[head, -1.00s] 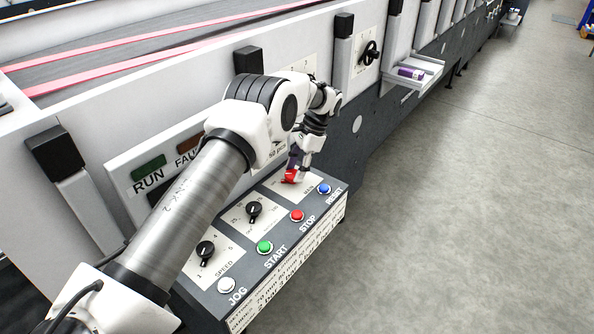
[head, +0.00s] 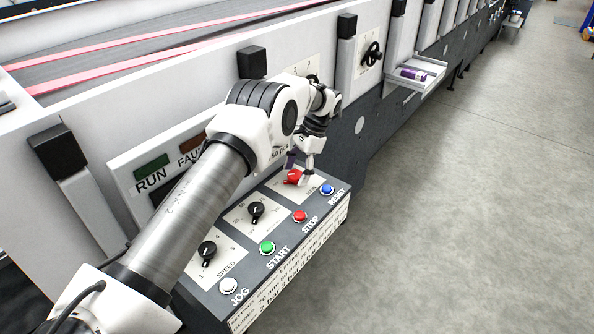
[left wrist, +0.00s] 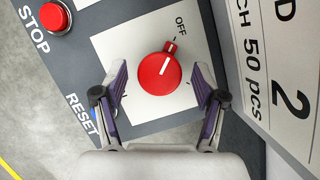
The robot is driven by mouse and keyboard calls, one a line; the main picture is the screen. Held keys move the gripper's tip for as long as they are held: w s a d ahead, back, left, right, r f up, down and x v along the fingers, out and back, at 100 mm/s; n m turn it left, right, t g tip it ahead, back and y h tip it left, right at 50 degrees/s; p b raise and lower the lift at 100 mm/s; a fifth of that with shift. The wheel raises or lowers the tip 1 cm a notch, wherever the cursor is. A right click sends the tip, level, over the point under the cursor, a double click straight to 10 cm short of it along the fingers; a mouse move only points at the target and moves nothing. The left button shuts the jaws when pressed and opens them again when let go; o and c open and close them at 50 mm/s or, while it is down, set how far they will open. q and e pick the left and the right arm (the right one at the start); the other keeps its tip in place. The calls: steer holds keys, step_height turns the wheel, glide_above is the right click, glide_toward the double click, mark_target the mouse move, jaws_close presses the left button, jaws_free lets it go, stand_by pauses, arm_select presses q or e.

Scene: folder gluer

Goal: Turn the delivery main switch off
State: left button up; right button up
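The delivery main switch is a red rotary knob (head: 292,177) on a white plate at the far end of the sloped control panel. In the left wrist view, the red knob (left wrist: 158,74) has its tab and white line pointing at the mark beside the word OFF (left wrist: 181,24). My left gripper (head: 300,168) is just above the knob. In the left wrist view, its purple-padded fingers (left wrist: 160,88) are spread on either side of the knob, with gaps on both sides. It holds nothing. My right gripper is not in view.
Near the knob are the blue RESET button (head: 326,189) and red STOP button (head: 300,216). Further along are the green START button (head: 267,248), white JOG button (head: 228,286) and two black dials. The floor at right (head: 470,200) is clear.

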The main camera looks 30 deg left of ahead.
arm_select(q)
steer(key=shift+r, duration=0.1)
steer(key=v, duration=0.7)
steer(key=shift+r, duration=0.15)
